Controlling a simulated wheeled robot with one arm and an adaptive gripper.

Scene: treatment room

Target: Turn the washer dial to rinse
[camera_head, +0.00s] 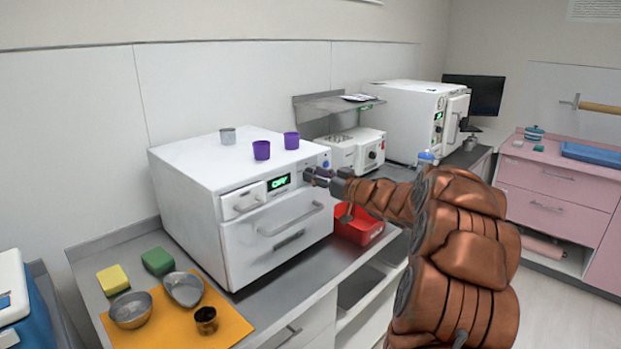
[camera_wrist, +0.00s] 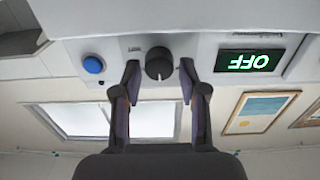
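The washer (camera_head: 195,165) is a white box on the counter with a front drawer and a control panel on its upper front. Its lit green display (camera_head: 278,182) shows upside down in the wrist view (camera_wrist: 249,61) and reads OFF. The black dial (camera_wrist: 159,63) sits on the panel between the display and a round blue button (camera_wrist: 93,65). My gripper (camera_head: 315,177) is at the panel; in the wrist view its two fingers (camera_wrist: 159,76) are open, one on each side of the dial, with visible gaps. In the head view my gripper hides most of the dial.
An orange mat (camera_head: 232,325) with metal bowls lies in front, near yellow (camera_head: 112,280) and green sponges (camera_head: 158,261).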

